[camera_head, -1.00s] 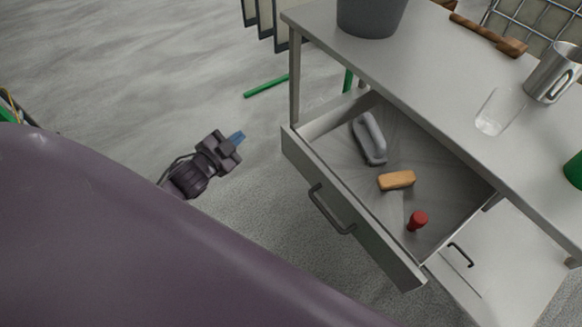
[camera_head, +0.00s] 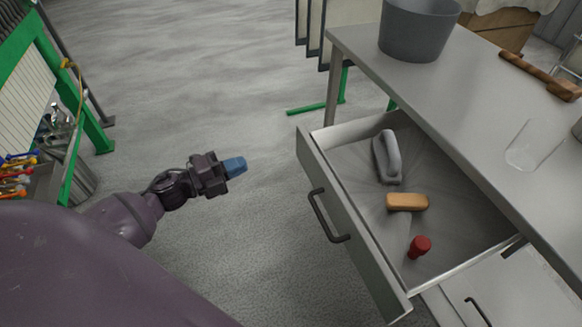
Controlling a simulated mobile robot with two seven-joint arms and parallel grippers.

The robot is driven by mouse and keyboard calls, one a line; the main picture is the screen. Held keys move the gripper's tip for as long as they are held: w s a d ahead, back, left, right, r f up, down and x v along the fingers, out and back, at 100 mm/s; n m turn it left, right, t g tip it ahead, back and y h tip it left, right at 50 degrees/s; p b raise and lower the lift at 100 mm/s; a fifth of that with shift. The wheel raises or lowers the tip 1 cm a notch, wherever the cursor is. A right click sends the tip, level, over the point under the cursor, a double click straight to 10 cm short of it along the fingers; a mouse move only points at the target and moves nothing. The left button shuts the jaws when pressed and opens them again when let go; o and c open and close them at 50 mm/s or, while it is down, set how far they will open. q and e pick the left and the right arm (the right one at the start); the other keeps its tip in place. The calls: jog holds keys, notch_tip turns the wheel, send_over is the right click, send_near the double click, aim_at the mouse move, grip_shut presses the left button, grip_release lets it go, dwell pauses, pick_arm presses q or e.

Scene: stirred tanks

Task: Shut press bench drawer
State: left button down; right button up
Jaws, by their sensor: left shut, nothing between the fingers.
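The press bench (camera_head: 457,95) stands at the right with its grey drawer (camera_head: 355,238) pulled out. A dark bar handle (camera_head: 325,216) is on the drawer front. Inside the drawer lie a grey long-handled item (camera_head: 387,158), an orange-tan block (camera_head: 406,201) and a small red object (camera_head: 418,246). My left gripper (camera_head: 236,167), with blue fingertips, is shut and empty. It is to the left of the drawer front, apart from it, pointing toward it. My right gripper is not in view.
On the bench top are a grey bucket (camera_head: 417,28), a clear glass (camera_head: 530,146) and a wooden mallet (camera_head: 541,75). A lower cabinet front (camera_head: 520,290) with a dark handle is below the drawer. A green-framed rack (camera_head: 25,42) stands at the left. Open floor lies between.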

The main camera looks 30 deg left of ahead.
pick_arm(q)
jog(key=s+d+m+g+h, duration=0.1)
jog(key=s+d+m+h, duration=0.1)
jog(key=b, duration=0.1)
send_near(305, 156)
jog(key=shift+m, duration=0.3)
jog(key=x, duration=0.5)
jog(key=shift+w+d+f, duration=0.1)
jog(key=shift+w+d, duration=0.1)
jog(key=shift+w, duration=0.15)
jog(key=shift+x, duration=0.8)
